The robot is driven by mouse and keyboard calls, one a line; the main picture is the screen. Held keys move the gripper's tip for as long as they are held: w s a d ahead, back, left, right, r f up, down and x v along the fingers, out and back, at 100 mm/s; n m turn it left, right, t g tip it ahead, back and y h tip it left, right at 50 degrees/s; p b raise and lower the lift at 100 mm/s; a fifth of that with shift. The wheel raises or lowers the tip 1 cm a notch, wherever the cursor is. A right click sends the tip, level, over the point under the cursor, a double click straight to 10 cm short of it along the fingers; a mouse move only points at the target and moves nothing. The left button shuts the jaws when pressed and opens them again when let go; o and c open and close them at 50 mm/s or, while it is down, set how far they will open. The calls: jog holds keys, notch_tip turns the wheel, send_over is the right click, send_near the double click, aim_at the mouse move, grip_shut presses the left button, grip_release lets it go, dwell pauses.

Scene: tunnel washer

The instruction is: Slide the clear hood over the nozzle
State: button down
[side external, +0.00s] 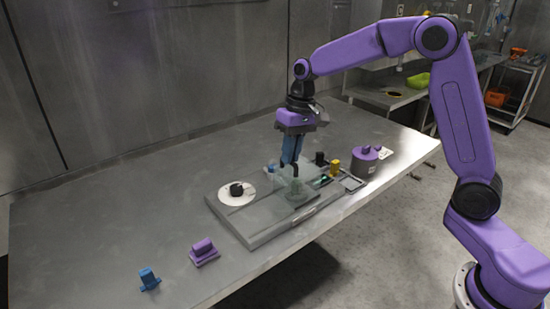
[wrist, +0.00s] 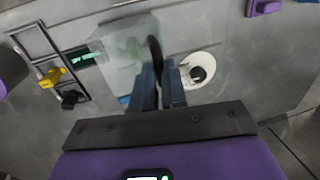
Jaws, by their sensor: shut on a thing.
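My gripper (side external: 290,168) points down over the grey machine panel. In the wrist view my gripper (wrist: 160,75) is at the right edge of the hood, where a dark upright piece stands between the fingers. A faint green shape (wrist: 133,47) shows through the hood. I cannot tell whether it is the nozzle, or whether the hood touches the panel. A small blue part (side external: 272,169) stands just behind the gripper.
A white disc with a black knob (side external: 237,189) lies on the panel's left. A green display (side external: 322,181), a yellow knob (side external: 334,167) and a black knob (side external: 320,158) are on its right. A purple-topped canister (side external: 365,161), purple block (side external: 204,251) and blue block (side external: 149,279) stand apart.

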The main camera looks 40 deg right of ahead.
aim_at(302, 165)
jog(key=shift+w+d, duration=0.1)
jog(key=shift+d, duration=0.25)
jog(key=c, duration=1.2)
grip_release()
jog(key=shift+o, duration=0.2)
jog(key=shift+a, duration=0.1)
jog(key=shift+r, duration=0.55)
jog(key=d+r, duration=0.1)
jog(key=r, duration=0.7)
jog(key=d+r, duration=0.2)
jog(key=r, duration=0.6)
jog(key=shift+d, duration=0.25)
